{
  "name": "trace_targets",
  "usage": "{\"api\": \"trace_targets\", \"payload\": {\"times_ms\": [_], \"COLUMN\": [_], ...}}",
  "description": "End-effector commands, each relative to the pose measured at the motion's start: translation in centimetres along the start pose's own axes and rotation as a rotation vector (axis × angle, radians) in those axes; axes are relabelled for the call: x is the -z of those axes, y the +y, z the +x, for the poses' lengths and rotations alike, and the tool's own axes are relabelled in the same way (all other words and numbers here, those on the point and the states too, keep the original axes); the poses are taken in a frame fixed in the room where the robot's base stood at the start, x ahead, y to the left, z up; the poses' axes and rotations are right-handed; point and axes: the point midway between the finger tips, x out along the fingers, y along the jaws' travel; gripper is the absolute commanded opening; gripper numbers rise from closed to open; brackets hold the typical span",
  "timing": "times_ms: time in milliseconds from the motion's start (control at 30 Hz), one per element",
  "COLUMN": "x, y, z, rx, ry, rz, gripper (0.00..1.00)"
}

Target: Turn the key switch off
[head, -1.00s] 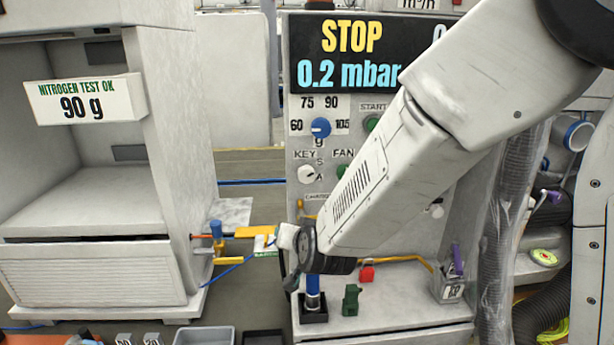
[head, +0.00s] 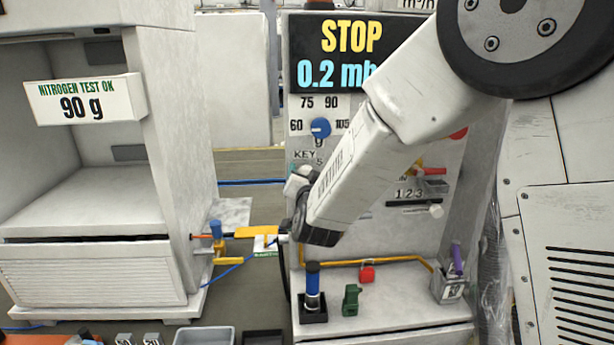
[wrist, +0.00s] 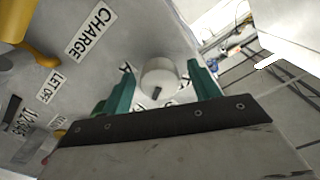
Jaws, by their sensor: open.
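The key switch (wrist: 160,70) is a round white knob with a dark mark on its rim, on the grey panel (wrist: 135,45). In the wrist view it sits between the two teal fingers of my gripper (wrist: 162,78), which are open with a gap to either side of the knob. I cannot tell how deep the fingers reach around it. In the head view the KEY label (head: 305,154) shows on the panel, but the knob is hidden behind my wrist and arm.
A blue dial (head: 320,128) sits just above the KEY label. A yellow pipe (head: 400,260) runs low along the panel. A CHARGE label (wrist: 90,32) is near the knob.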

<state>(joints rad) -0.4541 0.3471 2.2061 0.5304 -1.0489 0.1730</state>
Motion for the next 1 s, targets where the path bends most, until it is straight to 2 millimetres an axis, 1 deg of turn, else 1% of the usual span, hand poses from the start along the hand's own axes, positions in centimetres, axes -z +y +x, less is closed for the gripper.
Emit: {"api": "trace_targets", "payload": {"times_ms": [100,300,367,400,467,767,1000], "x": [0.02,0.02,0.03,0.03,0.03,0.03,0.03], "y": [0.00,0.01,0.01,0.01,0.02,0.02,0.01], "z": [0.38,0.38,0.37,0.37,0.37,0.36,0.35], "rx": [0.000,0.000,0.000,0.000,0.000,0.000,0.000], "ry": [0.000,0.000,0.000,0.000,0.000,0.000,0.000], "rz": [0.000,0.000,0.000,0.000,0.000,-0.019,-0.125], "gripper": [0.61,0.61,0.44,0.33,0.17,0.17,0.17]}}
